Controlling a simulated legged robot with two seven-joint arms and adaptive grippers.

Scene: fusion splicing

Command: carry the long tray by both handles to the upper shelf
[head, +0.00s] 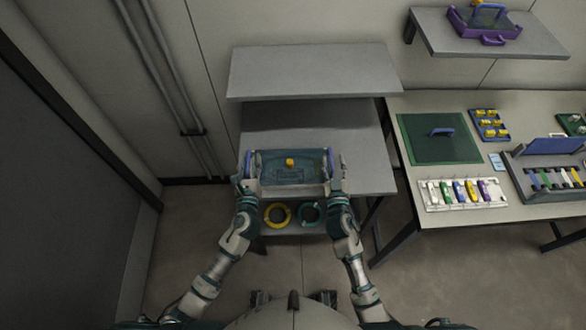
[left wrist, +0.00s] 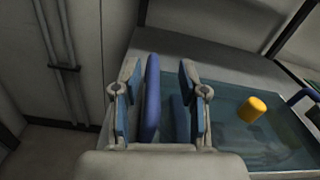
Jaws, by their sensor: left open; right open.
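My left gripper (head: 246,180) is open at the left handle. In the left wrist view that handle (left wrist: 152,98) stands between the spread fingers (left wrist: 158,90). My right gripper (head: 337,178) is open at the right handle; whether its fingers straddle it is too small to tell. The upper shelf (head: 313,72) is bare.
A yellow ring (head: 277,215) and a teal ring (head: 309,214) lie low in front of the tray. A workbench (head: 405,98) with a green mat (head: 440,150) and parts racks stands at right. A wall shelf (head: 480,42) holds a purple case (head: 470,27). The upper shelf's front edge overhangs behind the tray.

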